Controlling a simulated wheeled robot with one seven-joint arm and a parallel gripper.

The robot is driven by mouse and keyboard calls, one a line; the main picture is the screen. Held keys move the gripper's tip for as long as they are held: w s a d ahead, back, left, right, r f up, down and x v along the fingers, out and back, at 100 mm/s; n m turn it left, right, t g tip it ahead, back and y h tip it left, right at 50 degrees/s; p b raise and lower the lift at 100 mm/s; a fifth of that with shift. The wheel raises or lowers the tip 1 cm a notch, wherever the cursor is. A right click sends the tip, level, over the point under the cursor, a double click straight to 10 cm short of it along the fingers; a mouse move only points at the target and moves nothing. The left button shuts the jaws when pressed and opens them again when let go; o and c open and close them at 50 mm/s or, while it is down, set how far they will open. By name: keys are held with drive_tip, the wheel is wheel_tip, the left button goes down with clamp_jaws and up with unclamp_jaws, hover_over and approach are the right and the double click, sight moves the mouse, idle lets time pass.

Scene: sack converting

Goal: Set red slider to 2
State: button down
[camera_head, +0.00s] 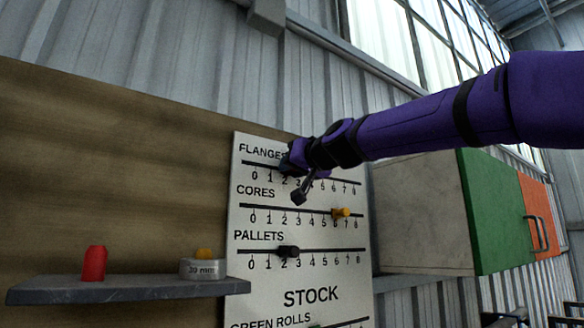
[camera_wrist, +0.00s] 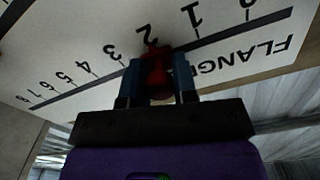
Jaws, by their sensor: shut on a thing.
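The white board (camera_head: 300,297) carries several numbered slider scales. The top scale, FLANGES, runs from 0 to 8. In the wrist view its red slider (camera_wrist: 157,68) stands between my two fingers, close to the mark 2 (camera_wrist: 147,35), with the scale upside down. My gripper (camera_wrist: 159,78) is shut on the red slider. In the head view my gripper (camera_head: 290,160) is at the left part of the FLANGES scale and hides the red slider and the end of the label.
A green-sided cabinet (camera_head: 492,210) stands right.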

drive_tip(key=c, duration=0.9)
unclamp_jaws()
drive_tip(key=shift+s, duration=0.15)
drive_tip(key=v, duration=1)
drive_tip(key=shift+s+d, duration=0.25)
drive_tip(key=s+d+f+m+g+h, duration=0.1)
drive_tip(key=s+d+f+g+h, duration=0.2)
drive_tip(key=s+d+f, duration=0.4)
drive_tip(key=s+d+f+m+g+h, duration=0.1)
drive_tip(key=s+d+f+g+h, duration=0.2)
drive_tip(key=s+d+f, duration=0.5)
drive_tip(key=s+d+f+m+g+h, duration=0.1)
drive_tip(key=s+d+f+g+h, duration=0.2)
drive_tip(key=f, duration=2.3)
drive_tip(key=s+d+h, duration=0.1)
drive_tip(key=s+d, duration=0.4)
drive_tip(key=s, duration=0.3)
drive_tip(key=shift+d+f+m+g, duration=0.25)
drive_tip(key=shift+f+m+g, duration=0.05)
drive_tip(key=shift+m+g, duration=0.1)
